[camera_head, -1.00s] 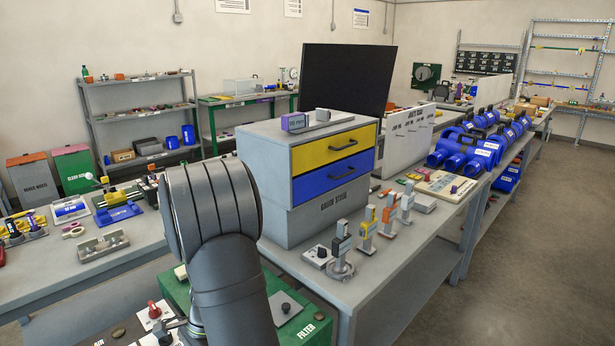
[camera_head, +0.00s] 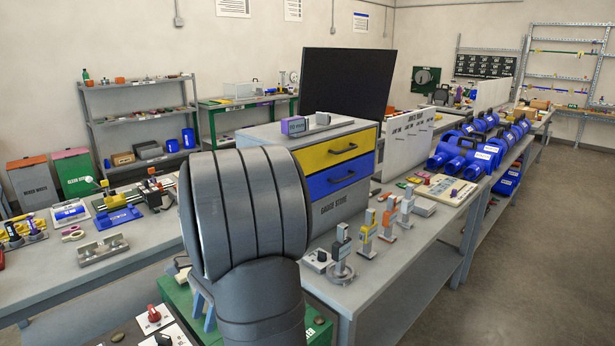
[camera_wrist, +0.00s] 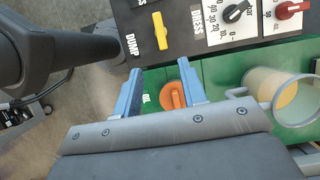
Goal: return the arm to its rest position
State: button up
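My gripper (camera_wrist: 160,64) shows in the wrist view with two blue fingers held apart and nothing seen between their tips. It hangs over a green surface (camera_wrist: 215,78) with an orange knob (camera_wrist: 172,95), which appears in the gap behind the fingertips. In the head view, the blue fingers (camera_head: 203,305) show only partly below my large grey arm link, at the lower middle. The link hides part of the drawer cabinet and the green unit.
The grey drawer cabinet (camera_head: 338,210) stands behind my arm. Small gauges stand on the right bench (camera_head: 395,275).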

jog(key=x, duration=1.5)
jog(key=shift+s+a+f, duration=0.1)
jog(key=shift+f+m, duration=0.2)
jog(key=shift+m, duration=0.2)
jog(key=v, duration=1.7)
jog(key=s+a+f+n+h, duration=0.1)
jog(key=f+n, duration=0.2)
jog(key=n, duration=0.3)
jog(key=s+f+n+t+h, duration=0.1)
jog(key=f+n+h, duration=0.1)
jog(key=n, duration=0.3)
jog(key=s+a+f+n+h, duration=0.1)
jog(key=f+n+h, duration=0.1)
jog(key=f+n, duration=0.3)
jog(key=shift+a+f+n, duration=0.15)
jog(key=shift+a+n, duration=0.15)
jog(key=shift+n, duration=0.5)
jog(key=f+n, duration=0.1)
jog(key=n, duration=0.1)
jog(key=a+n+t+h, duration=0.1)
jog(key=n, duration=0.1)
jog(key=f+n, duration=0.1)
jog(key=n, duration=0.1)
jog(key=shift+s+a+f+t+h, duration=0.15)
jog(key=shift+s+f+t+h, duration=0.15)
jog(key=shift+s+f, duration=0.1)
jog(key=shift+o, duration=0.2)
